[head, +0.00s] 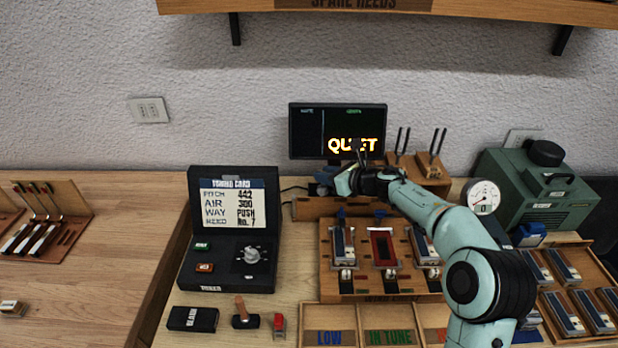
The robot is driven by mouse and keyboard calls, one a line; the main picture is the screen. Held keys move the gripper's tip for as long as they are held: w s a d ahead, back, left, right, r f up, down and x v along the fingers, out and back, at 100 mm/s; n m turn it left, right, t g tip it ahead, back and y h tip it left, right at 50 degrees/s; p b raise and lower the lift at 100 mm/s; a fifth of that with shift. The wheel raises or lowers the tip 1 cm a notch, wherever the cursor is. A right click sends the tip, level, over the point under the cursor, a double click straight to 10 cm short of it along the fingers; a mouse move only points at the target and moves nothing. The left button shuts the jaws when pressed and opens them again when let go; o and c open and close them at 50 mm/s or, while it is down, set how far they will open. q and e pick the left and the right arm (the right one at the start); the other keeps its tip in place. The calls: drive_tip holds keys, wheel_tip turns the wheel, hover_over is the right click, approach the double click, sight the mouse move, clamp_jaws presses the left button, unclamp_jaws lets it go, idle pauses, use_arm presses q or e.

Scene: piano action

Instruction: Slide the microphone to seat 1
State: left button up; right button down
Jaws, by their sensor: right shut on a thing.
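My right gripper (342,181) is at the wooden rail (312,209) behind the seat block, just below the monitor. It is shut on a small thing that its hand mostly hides. The wooden seat block (364,284) has three seats in a row. The left seat (343,246) and right seat (424,247) hold metal reed pieces; the middle seat (382,247) shows a red recess. My left gripper is not in view.
The monitor (310,135) reads QUIET. A black tuning card box (232,225) with a knob stands left. A green machine (535,195) with a gauge (483,197) stands right. Sorting trays (330,325) lie in front. A tray of reeds (575,290) is at right. My right arm covers the right-hand middle.

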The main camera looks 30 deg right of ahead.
drive_tip(key=s+d, duration=0.2)
drive_tip(key=d, duration=0.2)
drive_tip(key=shift+s+d, duration=0.25)
drive_tip(key=shift+s, duration=0.15)
drive_tip(key=c, duration=0.9)
unclamp_jaws()
drive_tip(key=shift+c, duration=0.2)
drive_tip(key=b+v, duration=0.2)
drive_tip(key=v, duration=1.1)
drive_tip(key=shift+s, duration=0.25)
